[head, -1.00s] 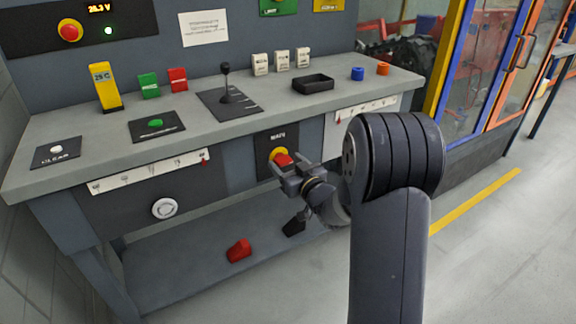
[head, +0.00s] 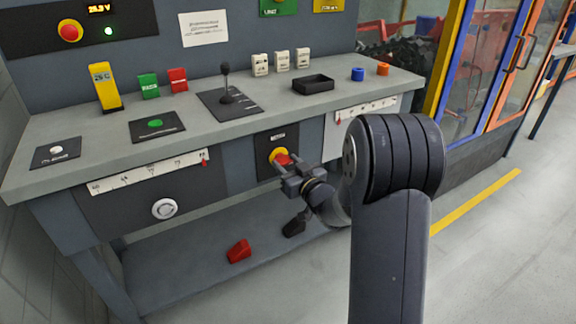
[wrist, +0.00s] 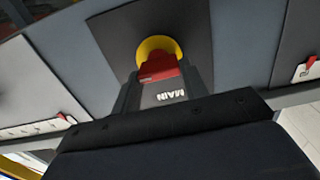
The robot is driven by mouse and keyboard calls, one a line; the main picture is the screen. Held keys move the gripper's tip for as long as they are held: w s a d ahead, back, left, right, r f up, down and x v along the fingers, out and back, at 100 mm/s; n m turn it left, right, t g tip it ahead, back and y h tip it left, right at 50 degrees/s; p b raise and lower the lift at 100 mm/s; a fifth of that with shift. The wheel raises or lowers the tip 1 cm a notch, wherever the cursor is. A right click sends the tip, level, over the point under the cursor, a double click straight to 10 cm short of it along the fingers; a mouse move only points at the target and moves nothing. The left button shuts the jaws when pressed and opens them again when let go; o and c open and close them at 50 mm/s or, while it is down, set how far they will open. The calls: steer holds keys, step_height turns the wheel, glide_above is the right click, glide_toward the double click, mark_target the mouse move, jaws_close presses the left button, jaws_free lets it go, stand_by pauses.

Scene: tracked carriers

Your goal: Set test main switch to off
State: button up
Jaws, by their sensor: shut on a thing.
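The main switch (head: 282,157) is a red handle on a yellow round base, on a dark plate (head: 265,142) on the bench front. My gripper (head: 287,167) is at the switch, shut on its red handle. In the wrist view the red handle (wrist: 158,70) sits between my fingers (wrist: 160,88), in front of the yellow base (wrist: 160,45). The label MAIN appears upside down just below the handle there. The fingers hide part of the handle, and I cannot tell its exact setting.
Left of the switch are a slider scale (head: 150,172) and a white round knob (head: 164,208); another slider (head: 362,108) is to the right. A red pedal (head: 239,251) and a black pedal (head: 295,226) sit below. The bench top (head: 300,117) overhangs the switch.

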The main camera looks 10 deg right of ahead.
steer(key=shift+f, duration=0.1)
steer(key=n+b, duration=0.3)
steer(key=b, duration=0.1)
steer(key=shift+f+n+b, duration=0.15)
steer(key=shift+n+b, duration=0.2)
steer(key=shift+n, duration=0.05)
steer(key=n+b, duration=0.5)
steer(key=shift+a+n, duration=0.15)
steer(key=shift+n, duration=0.15)
steer(key=n+b, duration=0.2)
steer(key=n, duration=0.1)
steer(key=shift+n, duration=2.5)
steer(key=o, duration=1)
steer(key=shift+s, duration=0.1)
